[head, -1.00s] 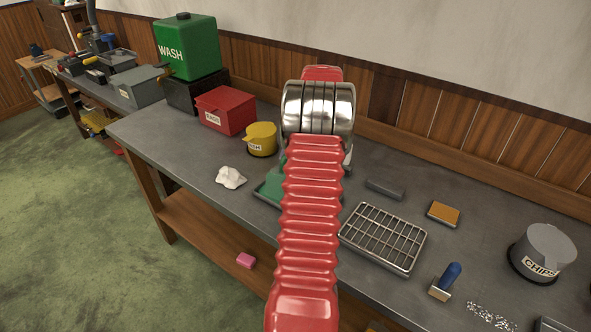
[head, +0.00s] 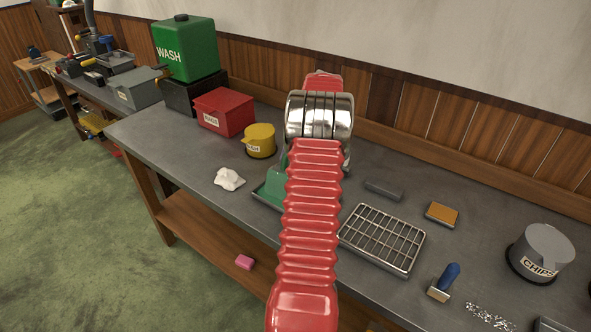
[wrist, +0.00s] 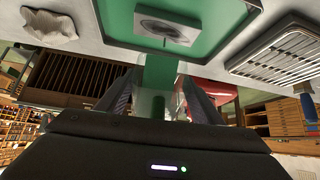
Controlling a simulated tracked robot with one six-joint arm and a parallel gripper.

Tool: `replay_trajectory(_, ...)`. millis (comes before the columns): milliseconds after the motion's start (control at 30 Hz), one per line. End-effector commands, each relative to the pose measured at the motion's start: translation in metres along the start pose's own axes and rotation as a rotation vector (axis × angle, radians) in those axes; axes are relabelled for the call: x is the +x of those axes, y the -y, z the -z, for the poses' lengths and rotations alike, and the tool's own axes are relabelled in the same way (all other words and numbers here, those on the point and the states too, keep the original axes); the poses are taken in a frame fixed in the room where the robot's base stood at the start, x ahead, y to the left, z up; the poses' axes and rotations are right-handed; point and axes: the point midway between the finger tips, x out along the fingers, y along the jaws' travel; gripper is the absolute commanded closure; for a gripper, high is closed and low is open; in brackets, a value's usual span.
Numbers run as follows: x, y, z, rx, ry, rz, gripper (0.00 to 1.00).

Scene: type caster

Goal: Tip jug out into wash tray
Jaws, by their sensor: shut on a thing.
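My gripper (wrist: 157,100) shows at the bottom of the wrist view, its dark fingers shut on a green jug (wrist: 158,72). Only a narrow green part of the jug shows between the fingers; its mouth and contents cannot be made out, nor its exact tilt. A green tray (wrist: 115,25), which I take for the wash tray, lies just beyond the jug, with a grey square piece (wrist: 165,30) in it. In the head view the tray (head: 264,197) shows partly left of my red arm, with green standing above it. My arm hides the gripper there.
A white crumpled cloth (head: 229,179) lies left of the tray, a wire rack (head: 382,238) right of it. Behind stand a yellow pot (head: 260,140), a red box (head: 224,111) and a green WASH can (head: 187,48). A blue-handled brush (head: 445,281) and CHIPS bin (head: 543,252) are farther right.

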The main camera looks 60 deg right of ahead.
Motion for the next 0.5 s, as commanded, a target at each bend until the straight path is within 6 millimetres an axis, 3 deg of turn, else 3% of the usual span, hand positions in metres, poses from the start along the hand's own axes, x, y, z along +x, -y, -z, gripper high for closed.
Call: replay_trajectory(500,-0.0012,-0.0004,-0.0035,0.000,-0.038,-0.001,0.71)
